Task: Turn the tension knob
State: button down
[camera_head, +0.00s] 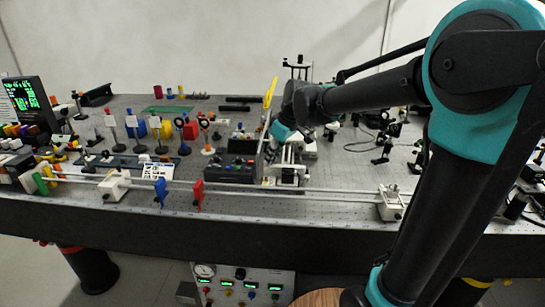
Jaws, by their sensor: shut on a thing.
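My arm reaches in from the right, and my gripper (277,146) is at its far end, low over the middle of the bench. It is small here and partly hidden by my wrist. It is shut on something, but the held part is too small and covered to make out. A white device (288,174) with pale rails stands just below and beside it. I cannot pick out the tension knob for certain; it may be hidden at my gripper.
A black control box (232,170) with colored knobs stands close left of my gripper. Long rails (330,196) run along the front edge, carrying a blue holder (160,192) and a red holder (198,194). Several upright optics crowd the left; posts stand right.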

jog(key=m+t+h, duration=0.1)
jog(key=m, duration=0.2)
jog(key=m+h, duration=0.1)
jog(key=m, duration=0.2)
jog(key=shift+s+a+t, duration=0.2)
jog(key=shift+t, duration=0.2)
jog(key=shift+m, duration=0.4)
jog(key=c, duration=1.4)
grip_release()
jog(key=shift+c, duration=0.2)
